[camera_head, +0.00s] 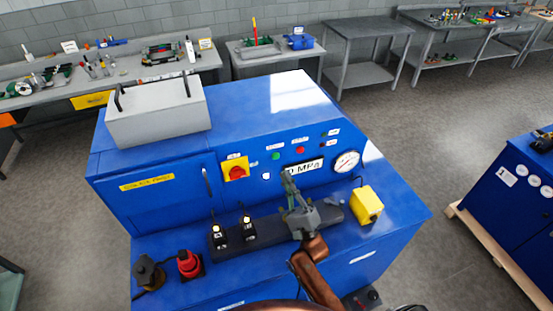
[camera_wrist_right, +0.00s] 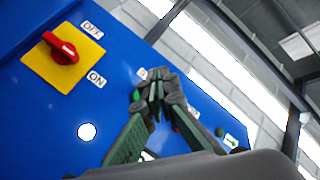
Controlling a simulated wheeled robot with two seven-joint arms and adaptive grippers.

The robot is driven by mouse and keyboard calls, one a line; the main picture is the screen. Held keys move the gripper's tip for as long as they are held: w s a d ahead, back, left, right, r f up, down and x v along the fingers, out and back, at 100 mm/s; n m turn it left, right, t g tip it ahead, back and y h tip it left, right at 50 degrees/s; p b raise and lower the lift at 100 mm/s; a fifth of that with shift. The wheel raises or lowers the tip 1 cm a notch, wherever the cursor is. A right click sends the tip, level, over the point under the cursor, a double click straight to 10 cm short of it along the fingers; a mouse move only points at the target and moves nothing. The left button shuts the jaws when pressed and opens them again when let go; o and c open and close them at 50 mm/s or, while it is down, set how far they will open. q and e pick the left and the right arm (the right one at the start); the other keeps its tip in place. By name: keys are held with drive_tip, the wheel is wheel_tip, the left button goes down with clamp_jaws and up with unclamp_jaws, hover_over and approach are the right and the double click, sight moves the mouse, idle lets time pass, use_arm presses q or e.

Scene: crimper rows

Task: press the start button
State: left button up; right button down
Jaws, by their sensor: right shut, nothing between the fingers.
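A green button (camera_head: 276,156) sits on the blue machine's sloped front panel, with a red button (camera_head: 300,150) to its right. Their small labels are too blurred to read. My right gripper (camera_head: 286,174) is shut and empty, its fingertips just below the green button in the head view. In the right wrist view the shut fingertips (camera_wrist_right: 158,84) cover part of the panel; the green button (camera_wrist_right: 136,95) shows beside them, partly hidden. The red button (camera_wrist_right: 175,126) is mostly hidden behind a finger. I cannot tell whether the fingertips touch the panel. My left gripper is not in view.
A red rotary switch (camera_head: 235,172) on a yellow plate, marked OFF and ON in the wrist view, and a lit white lamp (camera_head: 266,176) are left of the gripper. A pressure gauge (camera_head: 346,161) and a yellow box (camera_head: 367,205) are right.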

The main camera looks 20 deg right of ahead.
sight(276, 156)
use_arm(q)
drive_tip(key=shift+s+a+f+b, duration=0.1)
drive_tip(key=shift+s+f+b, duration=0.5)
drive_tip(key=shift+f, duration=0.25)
use_arm(e)
drive_tip(key=w, duration=0.5)
drive_tip(key=shift+w+d, duration=0.1)
drive_tip(key=shift+w, duration=0.1)
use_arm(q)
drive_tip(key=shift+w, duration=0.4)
use_arm(e)
drive_tip(key=shift+w, duration=0.15)
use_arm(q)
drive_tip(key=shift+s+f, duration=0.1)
use_arm(e)
drive_tip(key=shift+w, duration=0.2)
use_arm(q)
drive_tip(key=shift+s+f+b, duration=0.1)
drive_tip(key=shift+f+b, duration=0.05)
drive_tip(key=shift+b, duration=0.2)
use_arm(e)
drive_tip(key=shift+w+r, duration=0.2)
idle(0.5)
